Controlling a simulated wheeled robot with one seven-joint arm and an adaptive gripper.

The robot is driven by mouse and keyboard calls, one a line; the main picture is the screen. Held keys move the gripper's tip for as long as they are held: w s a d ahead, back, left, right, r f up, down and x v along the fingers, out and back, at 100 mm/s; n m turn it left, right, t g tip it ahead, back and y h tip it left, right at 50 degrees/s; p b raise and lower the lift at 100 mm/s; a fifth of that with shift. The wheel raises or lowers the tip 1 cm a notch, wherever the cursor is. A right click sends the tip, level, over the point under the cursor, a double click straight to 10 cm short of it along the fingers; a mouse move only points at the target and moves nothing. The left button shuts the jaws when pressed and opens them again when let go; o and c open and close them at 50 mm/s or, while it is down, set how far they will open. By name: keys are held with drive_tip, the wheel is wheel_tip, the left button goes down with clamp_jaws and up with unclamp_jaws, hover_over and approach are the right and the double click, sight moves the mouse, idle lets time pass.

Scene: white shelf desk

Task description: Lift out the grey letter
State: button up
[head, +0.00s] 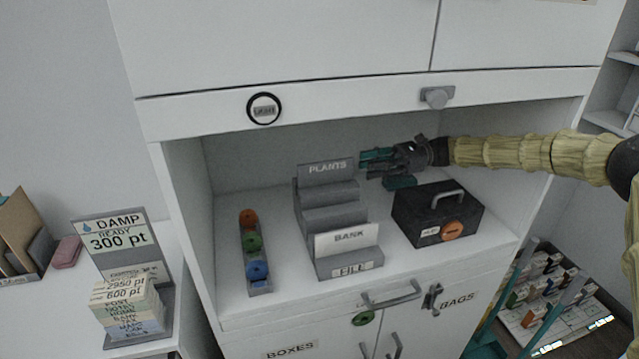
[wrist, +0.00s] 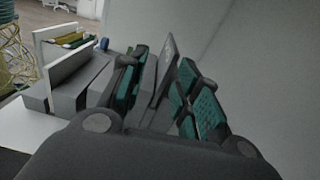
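The grey letter (head: 326,173), marked PLANTS, stands upright in the rear slot of the grey stepped file holder (head: 321,216). A white letter (head: 347,239) marked BANK stands in the front slot. My gripper (head: 367,164) reaches in from the right, with its teal-padded fingertips close to the grey letter's right edge. In the wrist view my gripper (wrist: 163,82) is open, with a gap between its fingers. The thin grey letter (wrist: 166,64) shows upright in that gap. I cannot tell whether either finger touches it.
A black box (head: 437,214) with a handle stands right of the holder, below my gripper. A tray with coloured round pieces (head: 253,244) lies to the left. The cabinet's upper front (head: 350,98) overhangs the shelf, and its back wall is close behind.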

sight(328, 168)
drive_tip(key=shift+w+a+m, duration=0.55)
drive_tip(key=shift+a+m, duration=0.05)
drive_tip(key=shift+a, duration=0.3)
drive_tip(key=p+x, duration=0.1)
drive_tip(key=x, duration=0.9)
drive_tip(key=shift+a+r+p, duration=0.15)
drive_tip(key=shift+a+p, duration=0.05)
drive_tip(key=shift+p, duration=0.2)
clamp_jaws()
